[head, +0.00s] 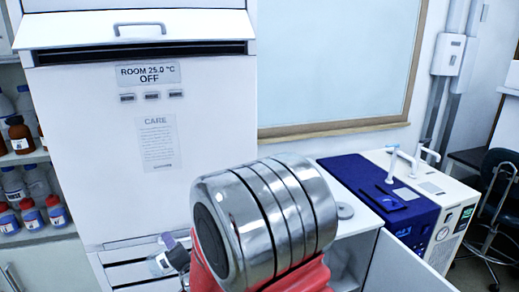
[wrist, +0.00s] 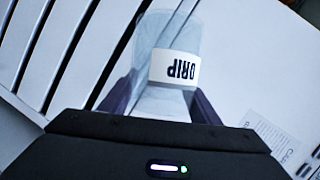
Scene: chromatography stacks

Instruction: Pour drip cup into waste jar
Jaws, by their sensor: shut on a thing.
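The drip cup (wrist: 168,32) is a clear, pale vessel with a white label reading DRIP. In the wrist view the label appears upside down. My gripper (wrist: 162,98) is shut on the cup, with one dark finger on each side of it. In the head view the gripper (head: 174,254) is small at the lower middle, partly hidden by my own arm, and the clear cup (head: 160,264) shows at its left side. It is in front of the slatted lower part of the white cabinet. I cannot see any contents in the cup. I cannot make out a waste jar in either view.
A tall white cabinet (head: 95,150) reading ROOM 25.0 °C OFF fills the left middle. Shelves with brown and clear bottles (head: 20,135) stand at far left. A blue-and-white bench unit (head: 400,195) with white taps stands right.

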